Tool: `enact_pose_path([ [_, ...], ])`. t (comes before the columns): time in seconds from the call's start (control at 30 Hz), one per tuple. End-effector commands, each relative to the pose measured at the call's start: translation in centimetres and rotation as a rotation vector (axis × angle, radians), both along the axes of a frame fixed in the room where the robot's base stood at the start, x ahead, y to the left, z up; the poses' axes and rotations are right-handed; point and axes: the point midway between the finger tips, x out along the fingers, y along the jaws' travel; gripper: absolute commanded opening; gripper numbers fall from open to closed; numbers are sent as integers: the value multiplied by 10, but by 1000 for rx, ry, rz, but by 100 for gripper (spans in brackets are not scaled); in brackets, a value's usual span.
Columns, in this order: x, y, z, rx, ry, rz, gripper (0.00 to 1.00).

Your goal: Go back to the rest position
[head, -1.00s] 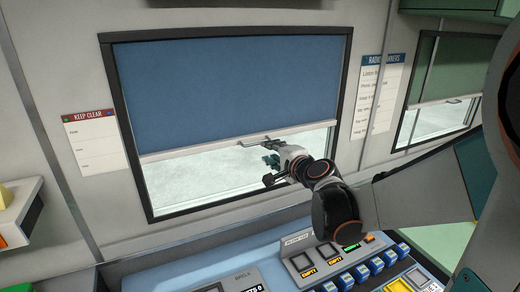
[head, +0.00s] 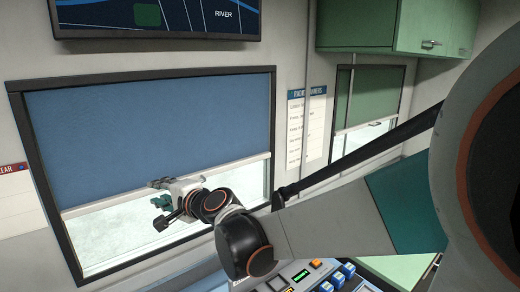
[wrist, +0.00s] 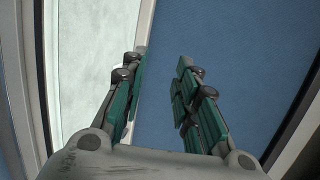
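My gripper (head: 160,202) is in front of the lower part of the window in the head view, near the pale bottom bar of the blue blind (head: 150,130). In the wrist view my gripper (wrist: 158,85) has its two green fingers apart with nothing between them. The blue blind (wrist: 235,60) and the bright window pane (wrist: 90,70) lie beyond the fingers. The blind covers most of the window, with a strip of glass bare below it. The handle (head: 160,183) on its bottom bar is close to my gripper; I cannot tell whether they touch.
A console (head: 315,273) with buttons and blue switches lies below the window, partly behind my arm. A green-blind window (head: 368,98) is at right, under green cabinets (head: 385,25). A dark map screen (head: 155,18) hangs above. A notice (head: 306,125) is on the wall.

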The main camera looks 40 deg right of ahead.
Motion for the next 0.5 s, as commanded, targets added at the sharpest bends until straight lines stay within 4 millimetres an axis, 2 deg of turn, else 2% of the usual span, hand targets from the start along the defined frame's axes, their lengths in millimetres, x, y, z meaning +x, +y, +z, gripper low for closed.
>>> enact_pose_path([
  [0.03,-14,20,-6,-44,11,45,28],
  [0.2,-54,65,-24,-253,51,188,28],
  [0.37,-100,98,-53,-488,95,343,28],
  [0.5,-147,117,-81,-704,128,480,28],
])
